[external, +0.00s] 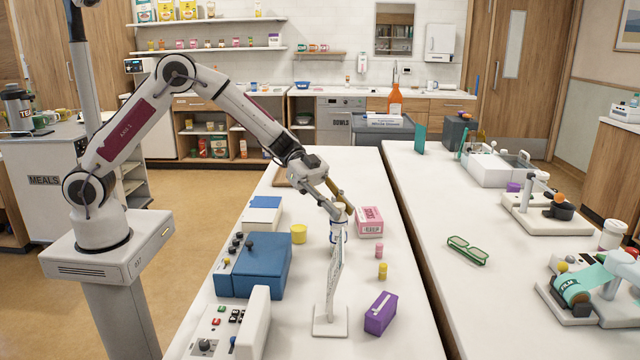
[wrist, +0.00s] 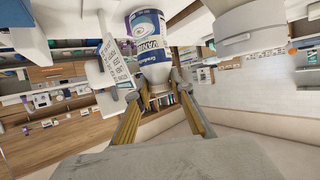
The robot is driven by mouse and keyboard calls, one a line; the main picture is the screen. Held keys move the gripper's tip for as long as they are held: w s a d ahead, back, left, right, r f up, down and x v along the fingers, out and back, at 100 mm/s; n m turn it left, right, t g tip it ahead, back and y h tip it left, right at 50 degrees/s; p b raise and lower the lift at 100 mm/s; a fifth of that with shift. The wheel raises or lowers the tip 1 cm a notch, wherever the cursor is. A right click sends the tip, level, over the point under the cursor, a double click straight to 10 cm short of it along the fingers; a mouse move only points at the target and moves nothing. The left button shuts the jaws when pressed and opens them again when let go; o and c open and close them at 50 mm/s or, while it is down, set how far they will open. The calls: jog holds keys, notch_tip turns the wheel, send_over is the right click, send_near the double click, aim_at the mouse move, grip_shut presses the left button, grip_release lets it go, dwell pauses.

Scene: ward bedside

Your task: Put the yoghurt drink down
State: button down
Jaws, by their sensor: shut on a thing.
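The yoghurt drink (external: 338,236) is a small white bottle with a blue band. In the wrist view the bottle (wrist: 150,52) shows a blue and white label with the letters "VANI". My gripper (external: 338,208) is shut on it, and its two yellowish fingers (wrist: 158,88) close on one end of the bottle. In the external view the bottle appears upright over the white counter, in line with the top of a pale stand (external: 331,318). I cannot tell whether it touches the stand or the counter.
A pink box (external: 369,221) stands close to the right of the bottle. A yellow tub (external: 299,233) and blue case (external: 262,264) are to the left. A pink jar (external: 379,250), yellow jar (external: 382,271) and purple box (external: 380,312) stand nearer the front right. Bare counter shows between them.

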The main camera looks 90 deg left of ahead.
aim_at(338, 230)
jog(key=shift+f, duration=0.15)
jog(key=shift+f, duration=3.1)
jog(key=shift+f, duration=1.85)
jog(key=shift+f, duration=0.15)
jog(key=c, duration=1.8)
grip_release()
jog(key=shift+s+a+r, duration=0.35)
jog(key=shift+a, duration=0.1)
jog(key=v, duration=1.1)
